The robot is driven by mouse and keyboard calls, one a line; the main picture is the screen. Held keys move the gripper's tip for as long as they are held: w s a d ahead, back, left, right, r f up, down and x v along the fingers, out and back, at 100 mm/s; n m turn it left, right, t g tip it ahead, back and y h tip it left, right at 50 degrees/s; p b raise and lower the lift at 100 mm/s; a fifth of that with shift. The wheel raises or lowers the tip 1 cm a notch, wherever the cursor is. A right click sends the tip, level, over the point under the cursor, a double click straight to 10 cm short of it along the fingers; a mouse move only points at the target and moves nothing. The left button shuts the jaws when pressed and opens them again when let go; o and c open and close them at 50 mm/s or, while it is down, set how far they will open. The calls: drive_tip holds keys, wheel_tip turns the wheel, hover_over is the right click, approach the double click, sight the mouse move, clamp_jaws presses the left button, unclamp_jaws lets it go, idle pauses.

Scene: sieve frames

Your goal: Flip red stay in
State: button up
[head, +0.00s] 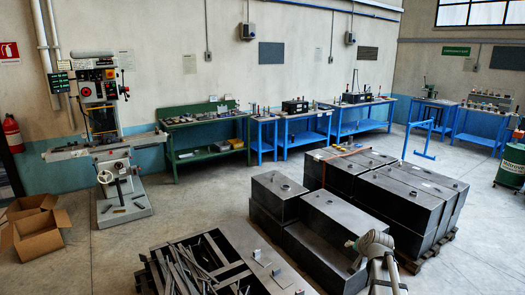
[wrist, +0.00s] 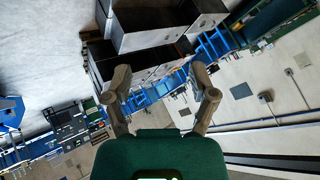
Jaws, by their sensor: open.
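My gripper (wrist: 160,80) is open in the wrist view, with two grey-brown fingers spread apart and nothing between them. The wrist view is tilted and looks across the room past dark steel boxes (wrist: 130,42). In the head view, part of my arm shows at the lower right, in front of the boxes. I cannot make out a red stay for certain in either view. A low grey steel frame (head: 238,232) with open compartments stands at the bottom of the head view. Loose metal bars (head: 190,268) lie in it, and small blocks sit on its right part.
Large dark steel boxes (head: 405,200) stand on a pallet at the right, with a thin reddish line (head: 343,153) on top. Floor (head: 195,205) is clear mid-left.

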drive_tip(key=s+a+f+n+g+b, duration=0.2)
drive_tip(key=s+a+f+n+g, duration=0.1)
drive_tip(key=s+a, duration=0.5)
drive_tip(key=s+a+f+n+g+b, duration=0.2)
drive_tip(key=s+a+f+n+g, duration=0.2)
drive_tip(key=s, duration=1.1)
drive_tip(key=a+f+g, duration=0.1)
drive_tip(key=a+f, duration=0.2)
drive_tip(key=a, duration=0.1)
drive_tip(key=shift+s+a+g+h+b, duration=0.15)
drive_tip(key=shift+a+g+h+b, duration=0.15)
drive_tip(key=shift+f, duration=0.1)
drive_tip(key=shift+c, duration=1.2)
drive_tip(key=shift+d, duration=0.1)
drive_tip(key=shift+d, duration=0.1)
